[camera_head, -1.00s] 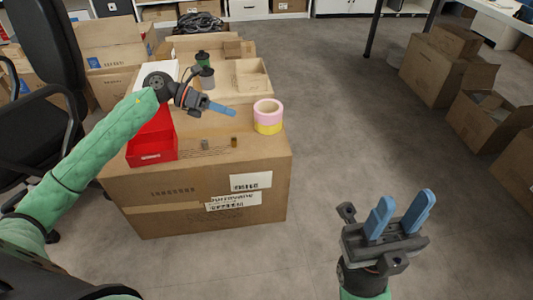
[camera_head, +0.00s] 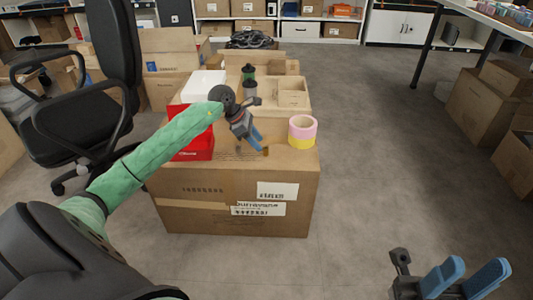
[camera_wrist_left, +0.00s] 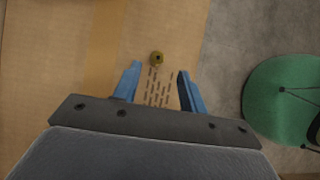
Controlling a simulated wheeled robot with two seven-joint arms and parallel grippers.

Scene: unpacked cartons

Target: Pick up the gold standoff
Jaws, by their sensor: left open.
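The gold standoff (camera_head: 265,151) is a small upright piece on top of the cardboard carton (camera_head: 240,190), near its front edge. In the left wrist view the standoff (camera_wrist_left: 157,58) shows from above as a gold ring with a dark hole, near the tips of the blue fingers and between their lines. My left gripper (camera_head: 255,146) is open and points down over the carton. In the wrist view its jaws (camera_wrist_left: 160,72) are empty. My right gripper (camera_head: 477,268) is open and empty at the lower right, away from the carton, over the floor.
A pink and yellow tape roll (camera_head: 302,131) stands right of the left gripper. A red bin (camera_head: 195,148) and a white box (camera_head: 204,86) are to its left. A green-topped bottle (camera_head: 249,75) and a small open carton (camera_head: 293,93) are behind. Grey floor lies right.

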